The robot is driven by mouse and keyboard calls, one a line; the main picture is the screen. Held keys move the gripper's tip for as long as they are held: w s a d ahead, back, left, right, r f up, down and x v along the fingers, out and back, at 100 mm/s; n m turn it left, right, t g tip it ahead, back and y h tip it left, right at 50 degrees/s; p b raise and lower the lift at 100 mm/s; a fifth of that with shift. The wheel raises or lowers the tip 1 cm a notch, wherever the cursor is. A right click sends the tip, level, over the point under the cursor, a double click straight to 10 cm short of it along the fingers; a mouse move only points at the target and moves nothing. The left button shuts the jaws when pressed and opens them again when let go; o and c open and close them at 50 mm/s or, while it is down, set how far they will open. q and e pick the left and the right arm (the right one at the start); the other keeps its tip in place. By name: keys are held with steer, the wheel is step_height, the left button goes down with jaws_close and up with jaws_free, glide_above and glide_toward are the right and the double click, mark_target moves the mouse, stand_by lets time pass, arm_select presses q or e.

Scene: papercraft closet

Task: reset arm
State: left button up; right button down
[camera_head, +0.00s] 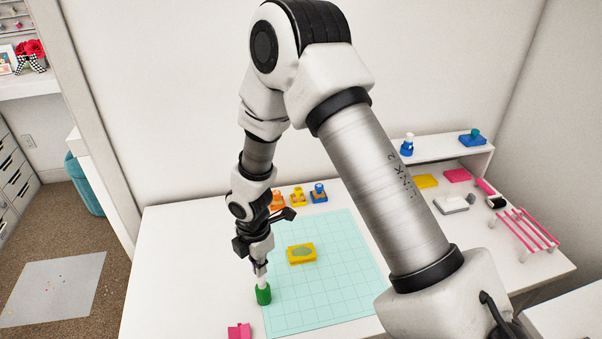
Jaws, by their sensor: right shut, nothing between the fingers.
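My right arm reaches across the middle of the head view. My right gripper (260,272) points down at the left edge of the mint cutting mat (345,255). Its fingers are shut with nothing between them. A small green cylinder (263,295) stands upright right under the fingertips. A pale piece shows between it and the gripper, and I cannot tell whether they touch. My left gripper is not in view.
A yellow block with a green oval (302,253) lies on the mat. A pink piece (239,331) is at the front. Several stamps (299,197) stand behind. A white shelf (448,145), pink rack (524,230) and grey stapler-like item (454,204) are at right.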

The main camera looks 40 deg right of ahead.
step_height(320, 180, up, 5)
steer(key=p, duration=0.4)
steer(key=shift+r, duration=0.15)
